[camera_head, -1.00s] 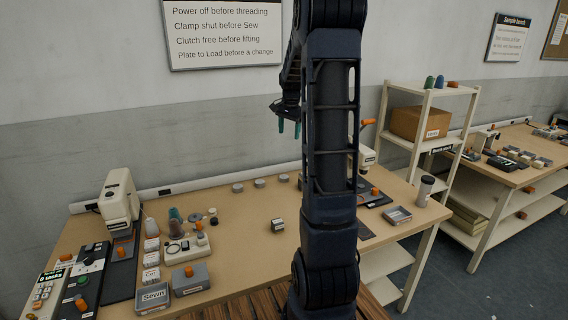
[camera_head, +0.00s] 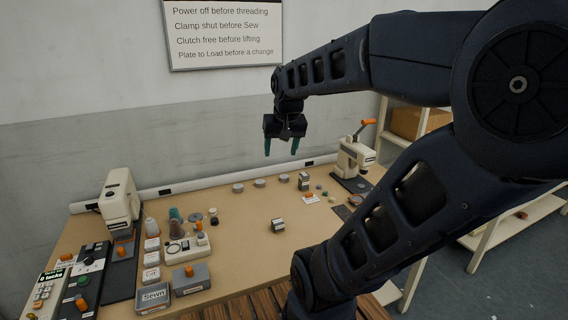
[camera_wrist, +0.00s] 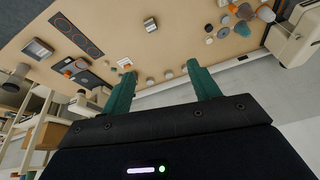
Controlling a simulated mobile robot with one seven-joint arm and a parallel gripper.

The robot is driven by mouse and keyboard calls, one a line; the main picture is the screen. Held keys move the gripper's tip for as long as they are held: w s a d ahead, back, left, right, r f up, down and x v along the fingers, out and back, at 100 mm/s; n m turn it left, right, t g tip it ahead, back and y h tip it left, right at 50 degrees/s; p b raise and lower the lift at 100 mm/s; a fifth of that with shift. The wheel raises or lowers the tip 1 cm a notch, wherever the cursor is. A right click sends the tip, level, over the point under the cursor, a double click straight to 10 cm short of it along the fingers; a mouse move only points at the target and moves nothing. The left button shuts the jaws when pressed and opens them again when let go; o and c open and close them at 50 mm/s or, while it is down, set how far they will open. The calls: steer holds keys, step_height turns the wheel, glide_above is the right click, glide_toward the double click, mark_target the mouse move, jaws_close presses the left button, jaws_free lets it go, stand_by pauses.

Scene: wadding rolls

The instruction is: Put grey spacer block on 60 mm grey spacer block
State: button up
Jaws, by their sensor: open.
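A small block with a pale grey top and dark sides (camera_head: 277,225) stands alone near the middle of the table; it also shows in the wrist view (camera_wrist: 150,24). A taller grey block (camera_head: 303,181) stands farther back, right of a row of grey discs. Which is the 60 mm grey spacer block I cannot tell for sure; the farther one looks taller. My gripper (camera_head: 281,147) is open and empty, fingers down, high above the back of the table. Its green fingers also show in the wrist view (camera_wrist: 161,72), with nothing between them.
Three grey discs (camera_head: 259,183) lie along the back. A white machine (camera_head: 122,200) stands at left and another (camera_head: 355,155) at back right. Spools, a scale and labelled bins (camera_head: 191,279) crowd the left. The table around the nearer block is clear.

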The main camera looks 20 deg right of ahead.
steer(key=s+a+f+n, duration=0.1)
steer(key=s+f+n, duration=0.1)
steer(key=s, duration=0.3)
steer(key=shift+s+a+t, duration=0.25)
steer(key=shift+s+t, duration=0.05)
steer(key=shift+s, duration=0.05)
stand_by(1.0)
